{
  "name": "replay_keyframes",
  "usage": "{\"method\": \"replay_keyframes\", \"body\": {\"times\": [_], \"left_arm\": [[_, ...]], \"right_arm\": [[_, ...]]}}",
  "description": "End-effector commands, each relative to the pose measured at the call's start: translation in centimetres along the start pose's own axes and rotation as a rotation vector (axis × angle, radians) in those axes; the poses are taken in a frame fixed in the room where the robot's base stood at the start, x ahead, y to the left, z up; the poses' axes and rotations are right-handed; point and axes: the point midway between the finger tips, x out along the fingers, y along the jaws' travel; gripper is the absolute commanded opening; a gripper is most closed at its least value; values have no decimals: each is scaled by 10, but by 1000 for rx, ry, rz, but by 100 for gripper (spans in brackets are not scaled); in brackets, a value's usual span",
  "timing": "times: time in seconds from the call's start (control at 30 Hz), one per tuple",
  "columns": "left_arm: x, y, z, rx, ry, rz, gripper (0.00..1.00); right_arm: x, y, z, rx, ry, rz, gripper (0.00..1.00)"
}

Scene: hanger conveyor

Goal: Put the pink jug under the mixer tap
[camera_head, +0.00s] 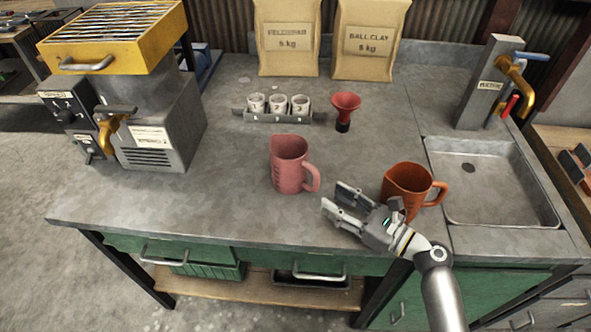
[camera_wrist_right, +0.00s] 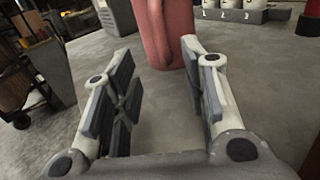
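The pink jug (camera_head: 288,167) stands upright on the worktop left of my right gripper, its handle to the right. Its lower part also shows in the right wrist view (camera_wrist_right: 166,32), beyond the fingers. My right gripper (camera_head: 339,202) is open and empty, low over the front of the worktop. Its fingertips point at the jug and are apart from it in the head view. The mixer tap (camera_head: 511,78), with a brass spout and a blue and a red handle, rises from a grey labelled post behind the sink (camera_head: 497,222) at the right. My left gripper is not in view.
An orange jug (camera_head: 405,186) stands right behind my right gripper, between the pink jug and the sink. A red funnel-like cup (camera_head: 344,108) and a rack of numbered cups (camera_head: 279,114) stand behind. A grey machine (camera_head: 153,120) is at the left. The worktop's front left is clear.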

Motion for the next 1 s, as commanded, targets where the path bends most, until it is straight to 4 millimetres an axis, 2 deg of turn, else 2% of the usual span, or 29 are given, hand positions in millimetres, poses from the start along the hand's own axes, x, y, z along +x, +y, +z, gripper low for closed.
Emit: {"method": "replay_keyframes", "body": {"times": [0.1, 0.27, 0.43, 0.53, 0.83, 0.87, 1.0], "left_arm": [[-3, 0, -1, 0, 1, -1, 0], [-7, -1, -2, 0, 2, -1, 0], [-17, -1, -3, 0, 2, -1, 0], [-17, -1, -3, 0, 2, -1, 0], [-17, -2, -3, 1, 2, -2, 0], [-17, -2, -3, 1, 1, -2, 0], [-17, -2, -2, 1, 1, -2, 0]], "right_arm": [[14, 0, 1, -1, 0, 1, 40], [26, 1, 3, -1, 0, 2, 40], [52, 4, 10, -1, -1, 3, 40], [64, 3, 6, -2, 1, 2, 40], [70, 3, 5, -3, 2, 2, 40], [70, 3, 5, -3, 2, 2, 39], [70, 3, 5, -3, 2, 2, 21]]}}
